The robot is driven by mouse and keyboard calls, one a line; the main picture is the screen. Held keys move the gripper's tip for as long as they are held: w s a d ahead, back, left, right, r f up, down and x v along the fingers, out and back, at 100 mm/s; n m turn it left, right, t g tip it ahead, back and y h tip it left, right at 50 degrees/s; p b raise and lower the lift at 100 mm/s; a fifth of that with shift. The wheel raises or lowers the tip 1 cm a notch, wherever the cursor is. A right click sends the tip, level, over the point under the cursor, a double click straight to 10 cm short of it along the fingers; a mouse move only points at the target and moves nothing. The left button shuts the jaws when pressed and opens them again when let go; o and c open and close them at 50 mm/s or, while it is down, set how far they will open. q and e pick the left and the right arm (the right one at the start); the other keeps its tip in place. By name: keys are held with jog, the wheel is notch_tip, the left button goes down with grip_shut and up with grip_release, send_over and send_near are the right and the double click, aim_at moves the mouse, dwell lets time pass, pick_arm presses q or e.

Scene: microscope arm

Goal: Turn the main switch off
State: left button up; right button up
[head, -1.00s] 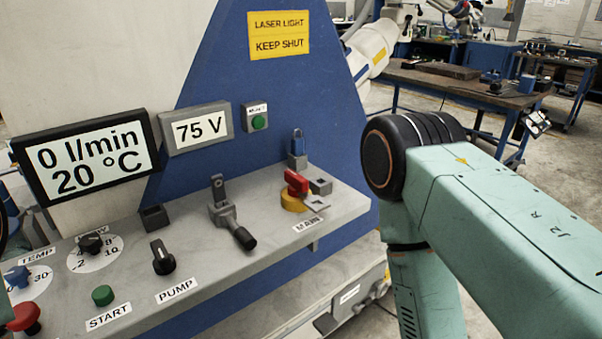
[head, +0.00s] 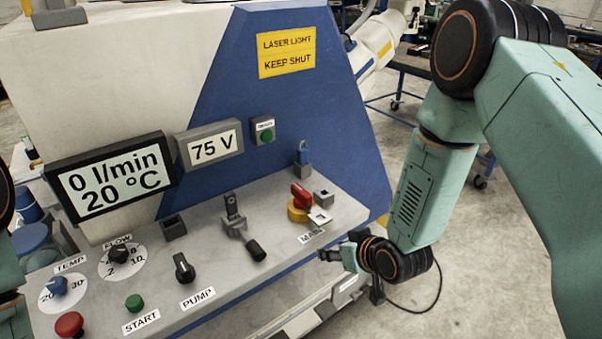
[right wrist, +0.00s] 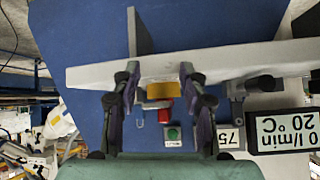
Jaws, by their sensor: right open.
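The main switch (head: 301,201) has a red handle on a yellow round base. It sits at the right end of the grey panel, behind a partly covered MAIN label (head: 311,237). My right gripper (head: 328,256) is small in the head view, at the panel's front edge, lower right of the switch and apart from it. In the right wrist view my right gripper (right wrist: 163,82) has its fingers spread and empty. The switch's yellow base (right wrist: 161,91) shows between them, upside down, beyond the panel edge. My left gripper is out of view.
A blue padlock (head: 302,153) stands on a grey block behind the switch. A grey hasp plate (head: 319,216) lies beside it. A black-handled lever (head: 243,228) and the PUMP knob (head: 184,267) are to the left.

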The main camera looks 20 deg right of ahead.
aim_at(303, 191)
jog(key=w+r+n+t+y, duration=0.2)
jog(key=w+r+t, duration=0.1)
jog(key=w+r, duration=0.55)
jog(key=shift+n, duration=0.3)
jog(key=x, duration=0.5)
jog(key=a+x, duration=0.1)
jog(key=x, duration=0.2)
jog(key=shift+a+r, duration=0.1)
jog(key=shift+r, duration=0.15)
jog(key=shift+s+r, duration=0.1)
jog(key=shift+s, duration=0.1)
jog(key=shift+c, duration=0.6)
grip_shut()
